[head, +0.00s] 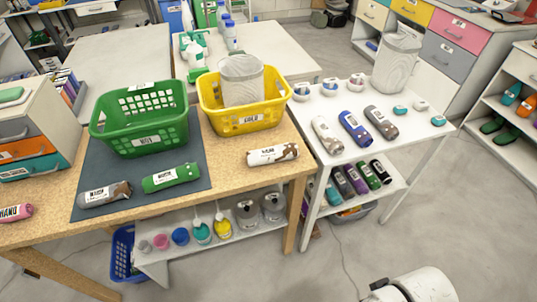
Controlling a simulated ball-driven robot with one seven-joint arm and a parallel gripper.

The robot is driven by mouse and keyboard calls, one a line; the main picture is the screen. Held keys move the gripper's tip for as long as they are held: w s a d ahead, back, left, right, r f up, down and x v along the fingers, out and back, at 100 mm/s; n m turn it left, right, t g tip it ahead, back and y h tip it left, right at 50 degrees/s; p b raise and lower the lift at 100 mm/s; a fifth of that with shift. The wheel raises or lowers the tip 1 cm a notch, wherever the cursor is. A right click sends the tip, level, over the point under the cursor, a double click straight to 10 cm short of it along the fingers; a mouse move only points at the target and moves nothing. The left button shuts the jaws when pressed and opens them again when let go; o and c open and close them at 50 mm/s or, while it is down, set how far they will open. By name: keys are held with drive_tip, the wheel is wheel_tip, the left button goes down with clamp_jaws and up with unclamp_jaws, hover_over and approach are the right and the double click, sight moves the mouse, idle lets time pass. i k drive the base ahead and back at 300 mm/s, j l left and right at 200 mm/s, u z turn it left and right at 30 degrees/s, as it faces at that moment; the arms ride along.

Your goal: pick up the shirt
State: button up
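I cannot tell which thing is the shirt. Several labelled rolls could be rolled cloth, but their labels are too small to read surely. On the wooden table lie a grey-brown roll (105,195), a green roll (171,177) and a white-brown roll (272,154). On the white table at right lie a white-brown roll (326,134), a blue roll (355,128) and a grey-brown roll (381,122). A white rounded part of my arm shows at the bottom right, well apart from them. My gripper's fingers are not in view.
A green basket (140,118) and a yellow basket (240,122) stand on the wooden table (240,178). The yellow one holds a pale mesh bin (241,80). Several more rolls lie on the shelf (334,210) under the white table. The floor (450,220) at right is clear.

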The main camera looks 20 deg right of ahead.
sight(282, 152)
drive_tip(key=i+l, duration=0.2)
drive_tip(key=l, duration=0.15)
drive_tip(key=i+l, duration=0.2)
drive_tip(key=l, duration=0.15)
drive_tip(key=i+l+u, duration=0.1)
drive_tip(key=u, duration=0.25)
drive_tip(key=l+u, duration=0.4)
drive_tip(key=i+l+u, duration=0.1)
drive_tip(key=u, duration=0.25)
drive_tip(key=l, duration=0.05)
